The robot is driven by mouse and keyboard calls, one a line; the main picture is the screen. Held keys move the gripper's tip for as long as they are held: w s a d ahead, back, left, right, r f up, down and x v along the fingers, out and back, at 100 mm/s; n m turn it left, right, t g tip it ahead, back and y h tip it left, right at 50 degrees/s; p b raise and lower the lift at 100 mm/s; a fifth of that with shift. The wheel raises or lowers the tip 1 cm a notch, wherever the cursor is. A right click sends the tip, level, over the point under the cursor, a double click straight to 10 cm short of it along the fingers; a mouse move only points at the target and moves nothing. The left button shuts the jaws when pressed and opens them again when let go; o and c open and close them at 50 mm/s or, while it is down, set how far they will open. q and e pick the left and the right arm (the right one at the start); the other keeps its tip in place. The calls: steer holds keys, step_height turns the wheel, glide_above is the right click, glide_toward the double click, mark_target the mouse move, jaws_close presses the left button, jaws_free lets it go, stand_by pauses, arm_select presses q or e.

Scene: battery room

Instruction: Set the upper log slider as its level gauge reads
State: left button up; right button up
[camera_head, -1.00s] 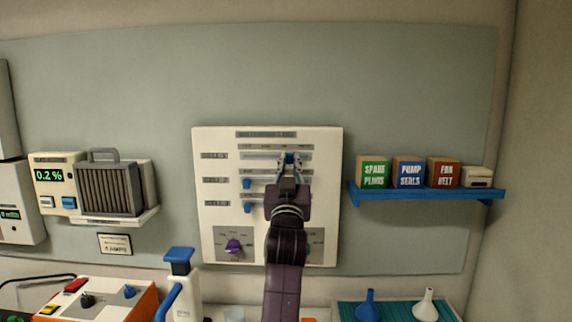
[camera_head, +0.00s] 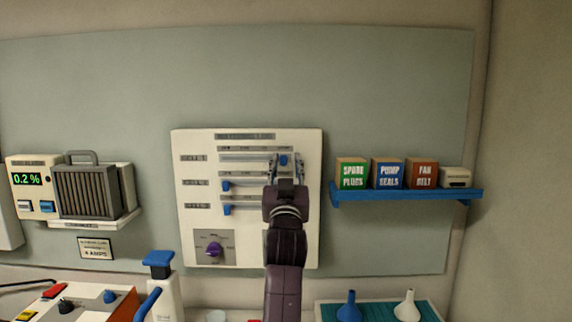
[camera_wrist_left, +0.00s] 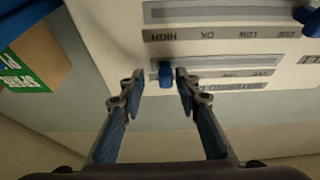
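A white panel (camera_head: 187,225) on the wall carries three horizontal sliders. The upper slider's blue knob (camera_head: 283,160) stands near the right end of its track (camera_head: 245,156). My left gripper (camera_head: 286,158) is open, with one finger on each side of this knob. No level gauge can be identified for certain. My right gripper is not in view.
A purple rotary knob (camera_head: 213,249) sits low on the panel. A blue shelf (camera_head: 400,195) with several boxes is close on the right. A meter reading 0.2 % (camera_head: 29,178) and a grey ribbed unit (camera_head: 88,190) are at left.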

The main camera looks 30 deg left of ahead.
arm_select(q)
steer(key=shift+s+d+f, duration=0.1)
steer(key=shift+s+f, duration=0.15)
steer(key=shift+s, duration=0.1)
steer(key=v, duration=0.6)
steer(key=shift+s+d, duration=0.3)
steer(key=shift+d, duration=0.05)
steer(key=shift+f, duration=0.15)
